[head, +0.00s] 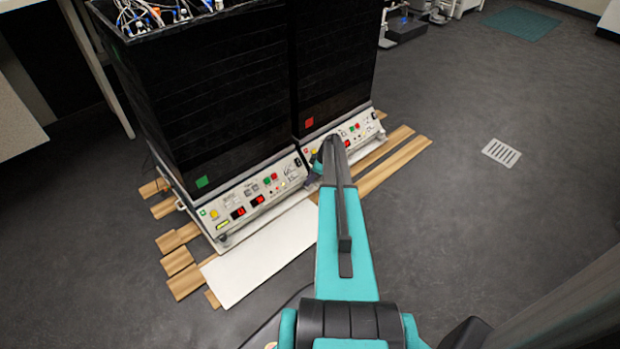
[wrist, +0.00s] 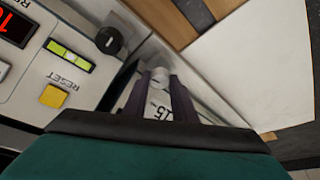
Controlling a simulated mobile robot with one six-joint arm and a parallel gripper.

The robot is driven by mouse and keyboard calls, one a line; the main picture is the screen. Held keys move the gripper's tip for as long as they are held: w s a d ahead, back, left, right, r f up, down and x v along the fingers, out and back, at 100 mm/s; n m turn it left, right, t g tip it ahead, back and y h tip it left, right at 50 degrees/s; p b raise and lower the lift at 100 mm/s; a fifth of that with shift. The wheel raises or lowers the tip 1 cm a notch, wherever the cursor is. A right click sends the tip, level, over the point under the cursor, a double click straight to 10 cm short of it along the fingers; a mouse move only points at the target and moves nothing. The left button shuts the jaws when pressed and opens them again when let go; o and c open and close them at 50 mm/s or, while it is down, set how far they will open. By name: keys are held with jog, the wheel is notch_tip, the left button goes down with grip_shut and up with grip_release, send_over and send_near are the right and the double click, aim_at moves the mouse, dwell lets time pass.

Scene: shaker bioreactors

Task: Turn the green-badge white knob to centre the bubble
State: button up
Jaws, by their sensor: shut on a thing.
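My gripper (wrist: 158,88) is shut on a white knob (wrist: 160,74), with one dark finger on each side, low beside a control panel. A white part marked "15" shows between the fingers. In the head view, a green badge (head: 202,182) marks the left machine and a red badge (head: 309,122) the right one. My gripper end (head: 326,152) appears at the left end of the red-badge machine's panel; the arm hides the knob there.
A black knob (wrist: 109,40) and a yellow RESET button (wrist: 54,96) are close to the gripper. A white board (head: 262,255) and wooden planks (head: 388,165) lie on the floor around the machines. Open grey floor with a drain grate (head: 501,152) lies to the right.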

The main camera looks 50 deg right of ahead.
jog(key=shift+n, duration=0.3)
jog(key=o, duration=1)
jog(key=shift+o, duration=0.2)
jog(key=shift+d+r, duration=0.1)
jog(key=shift+r, duration=0.05)
jog(key=shift+s+r+p, duration=0.1)
jog(key=shift+r+p, duration=0.25)
jog(key=shift+r, duration=0.2)
jog(key=p+v, duration=0.2)
jog(key=v, duration=0.4)
jog(key=shift+s+r, duration=0.2)
jog(key=shift+r, duration=0.1)
jog(key=shift+d, duration=0.15)
